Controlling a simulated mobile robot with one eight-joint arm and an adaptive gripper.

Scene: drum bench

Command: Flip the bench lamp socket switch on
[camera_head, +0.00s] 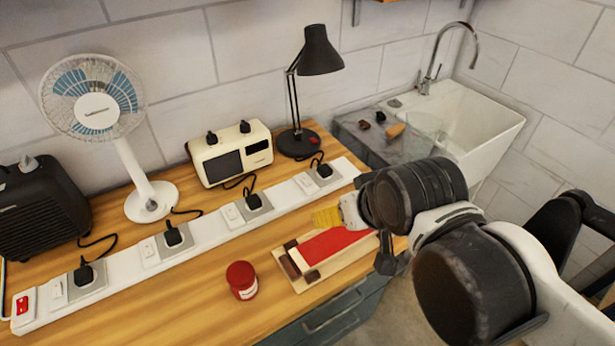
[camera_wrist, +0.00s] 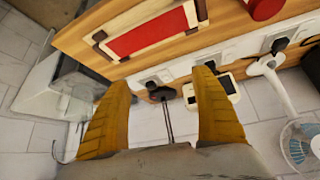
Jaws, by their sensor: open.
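The black bench lamp (camera_head: 318,55) stands at the back, and its cord runs to a plug (camera_head: 325,171) in the right-end socket of the white power strip (camera_head: 205,228). The white lamp socket switch (camera_head: 304,182) is just left of that plug; its position is too small to tell. My gripper (camera_head: 327,217) is open and empty, its yellow fingers in front of the strip's right part, apart from the switch. In the wrist view the open fingers (camera_wrist: 163,80) frame the lamp (camera_wrist: 166,93) and the strip's end; the switch is not clear there.
A wooden tray with a red panel (camera_head: 338,243) lies below my gripper. A red jar (camera_head: 242,280) stands to its left. A fan (camera_head: 148,198), a cream radio-like device (camera_head: 230,152) and a black heater-like box (camera_head: 38,208) line the back. A sink (camera_head: 480,115) is at right.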

